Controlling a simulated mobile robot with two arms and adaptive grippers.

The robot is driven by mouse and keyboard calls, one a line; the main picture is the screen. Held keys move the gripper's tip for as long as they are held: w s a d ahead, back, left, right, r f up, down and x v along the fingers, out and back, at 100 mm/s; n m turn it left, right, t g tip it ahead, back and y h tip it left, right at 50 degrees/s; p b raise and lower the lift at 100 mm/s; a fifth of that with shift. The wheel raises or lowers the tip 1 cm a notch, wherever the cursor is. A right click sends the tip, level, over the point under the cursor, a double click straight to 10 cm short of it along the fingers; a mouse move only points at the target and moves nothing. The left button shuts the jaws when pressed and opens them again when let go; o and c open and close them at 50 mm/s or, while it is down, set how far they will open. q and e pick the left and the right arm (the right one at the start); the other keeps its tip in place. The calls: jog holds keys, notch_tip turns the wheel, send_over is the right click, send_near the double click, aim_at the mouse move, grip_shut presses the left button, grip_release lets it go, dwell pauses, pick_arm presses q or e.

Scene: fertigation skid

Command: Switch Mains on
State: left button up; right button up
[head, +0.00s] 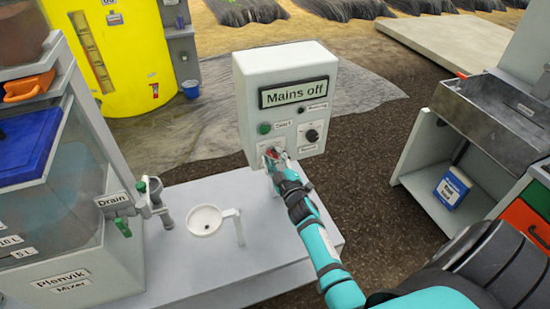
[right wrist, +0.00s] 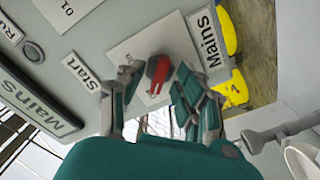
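The grey-white control box (head: 245,95) stands at the back of the white deck. Its display (head: 293,92) reads "Mains off". The red mains switch handle (right wrist: 160,72) sits on a pale square plate beside a "Mains" label (right wrist: 207,38). In the head view the red handle (head: 273,152) is partly covered by my right gripper (head: 274,158). In the right wrist view my right gripper (right wrist: 157,84) is open, with one finger on each side of the red handle. Small gaps seem to show beside the handle; contact is unclear. My left gripper is in neither view.
A green Start button (head: 264,128) and a black knob (head: 312,135) are close to the switch on the box face. A white funnel-like cup (head: 205,220) stands on the deck. The Plenvik mixer tank (head: 85,250) is at left, a metal sink (head: 500,110) at right.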

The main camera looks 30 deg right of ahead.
grip_shut()
dwell(0.3)
dwell(0.3)
jog(key=m+p, duration=0.1)
jog(key=m, duration=0.6)
jog(key=shift+m, duration=0.3)
jog(key=m, duration=0.5)
jog(key=shift+m+p, duration=0.3)
jog(key=shift+p, duration=0.1)
jog(key=shift+m, duration=2.3)
